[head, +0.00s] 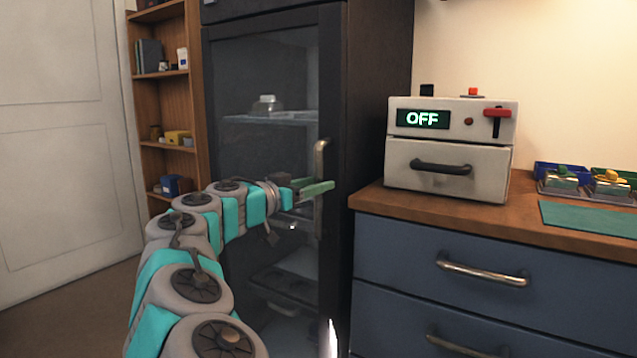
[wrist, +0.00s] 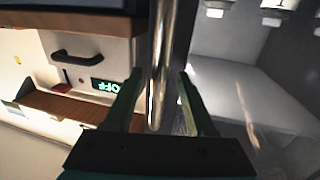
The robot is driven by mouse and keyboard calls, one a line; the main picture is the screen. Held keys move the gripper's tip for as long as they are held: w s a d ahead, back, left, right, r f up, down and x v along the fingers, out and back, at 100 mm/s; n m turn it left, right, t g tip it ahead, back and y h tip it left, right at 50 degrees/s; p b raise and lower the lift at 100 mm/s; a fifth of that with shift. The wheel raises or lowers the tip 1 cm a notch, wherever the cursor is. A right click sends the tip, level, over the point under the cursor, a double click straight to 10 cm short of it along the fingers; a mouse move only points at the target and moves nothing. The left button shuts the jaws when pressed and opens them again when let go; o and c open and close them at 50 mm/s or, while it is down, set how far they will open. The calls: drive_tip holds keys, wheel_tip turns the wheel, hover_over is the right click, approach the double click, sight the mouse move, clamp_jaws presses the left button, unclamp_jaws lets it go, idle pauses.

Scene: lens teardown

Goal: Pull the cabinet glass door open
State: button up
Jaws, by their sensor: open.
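The cabinet's glass door (head: 262,170) has a dark frame and appears shut. Its vertical metal handle (head: 319,160) is on the right side of the frame. My gripper (head: 318,187) is at the handle's height. In the wrist view my gripper (wrist: 160,88) is open, with one green finger on each side of the handle (wrist: 158,60). Gaps show between the handle and both fingers. In the head view the fingers cover part of the handle's middle.
A box reading OFF (head: 451,145) stands on the wooden counter (head: 400,200) right of the cabinet. Blue drawers (head: 480,275) with metal handles are below it. A wooden shelf (head: 165,95) and a pale door (head: 60,130) are at left. Shelves with items show through the glass.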

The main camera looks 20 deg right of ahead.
drive_tip(key=shift+w+d, duration=0.3)
drive_tip(key=shift+d, duration=0.25)
clamp_jaws()
idle(1.0)
